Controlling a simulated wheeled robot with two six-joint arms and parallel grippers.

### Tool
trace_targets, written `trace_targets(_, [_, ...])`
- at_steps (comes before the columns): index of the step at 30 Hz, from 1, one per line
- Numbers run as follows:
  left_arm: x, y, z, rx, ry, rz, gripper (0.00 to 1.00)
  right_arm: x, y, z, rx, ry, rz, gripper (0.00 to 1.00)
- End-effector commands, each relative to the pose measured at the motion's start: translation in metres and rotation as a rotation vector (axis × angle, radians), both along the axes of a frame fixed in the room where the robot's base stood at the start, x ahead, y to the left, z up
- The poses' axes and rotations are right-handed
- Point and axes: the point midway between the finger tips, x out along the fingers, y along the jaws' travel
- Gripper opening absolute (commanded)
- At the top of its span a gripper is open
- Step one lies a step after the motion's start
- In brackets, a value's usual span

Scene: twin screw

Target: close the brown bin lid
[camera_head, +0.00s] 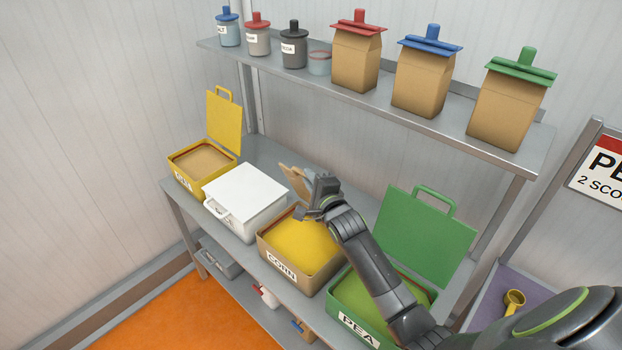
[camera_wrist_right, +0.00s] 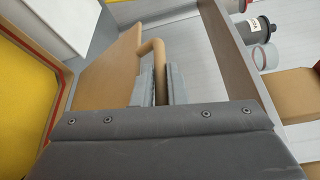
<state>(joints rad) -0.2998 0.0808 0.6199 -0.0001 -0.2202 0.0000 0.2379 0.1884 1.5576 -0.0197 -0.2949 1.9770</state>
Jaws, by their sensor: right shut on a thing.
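The brown bin (camera_head: 292,279), labelled CORN, stands on the lower shelf with yellow contents showing. Its brown lid (camera_head: 291,176) stands raised at the back, partly hidden behind my right gripper. My right gripper (camera_head: 312,201) is at the lid's top edge. In the right wrist view the lid (camera_wrist_right: 112,72) shows with its looped handle (camera_wrist_right: 157,54), and the fingers of my right gripper (camera_wrist_right: 155,85) are shut on that handle. The yellow contents of the bin (camera_wrist_right: 22,80) show at the left there. My left gripper is not in view.
The white bin (camera_head: 246,196) left of the brown one is shut. The yellow bin (camera_head: 199,162) and the green PEA bin (camera_head: 429,232) have raised lids. Paper bags and jars stand on the upper shelf (camera_head: 375,100). A yellow scoop (camera_head: 514,299) lies at the right.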

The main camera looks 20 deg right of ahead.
Motion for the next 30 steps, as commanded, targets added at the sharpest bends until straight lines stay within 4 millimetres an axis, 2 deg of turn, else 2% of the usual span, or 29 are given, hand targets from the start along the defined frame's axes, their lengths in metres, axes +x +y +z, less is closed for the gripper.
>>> trace_targets(1, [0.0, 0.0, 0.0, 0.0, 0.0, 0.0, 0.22, 0.0, 0.0, -0.001, 0.0, 0.001, 0.0, 0.0])
trace_targets(2, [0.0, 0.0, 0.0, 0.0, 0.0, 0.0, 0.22, 0.0, 0.0, -0.001, 0.001, 0.001, 0.0, 0.15])
trace_targets(4, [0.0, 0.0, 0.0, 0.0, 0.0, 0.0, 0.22, 0.0, 0.0, 0.0, 0.001, 0.001, 0.0, 0.22])
trace_targets(12, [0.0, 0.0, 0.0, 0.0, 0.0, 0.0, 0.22, 0.0, 0.0, 0.0, 0.001, 0.001, 0.0, 0.22])
trace_targets(17, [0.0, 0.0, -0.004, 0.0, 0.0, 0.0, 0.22, -0.009, 0.0, -0.001, 0.001, 0.0, 0.0, 0.22])
trace_targets(23, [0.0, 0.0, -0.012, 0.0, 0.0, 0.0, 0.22, -0.036, 0.0, -0.001, 0.001, 0.0, -0.001, 0.22])
trace_targets(30, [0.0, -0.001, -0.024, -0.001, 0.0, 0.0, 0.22, -0.077, 0.0, 0.002, 0.002, 0.0, 0.0, 0.22])
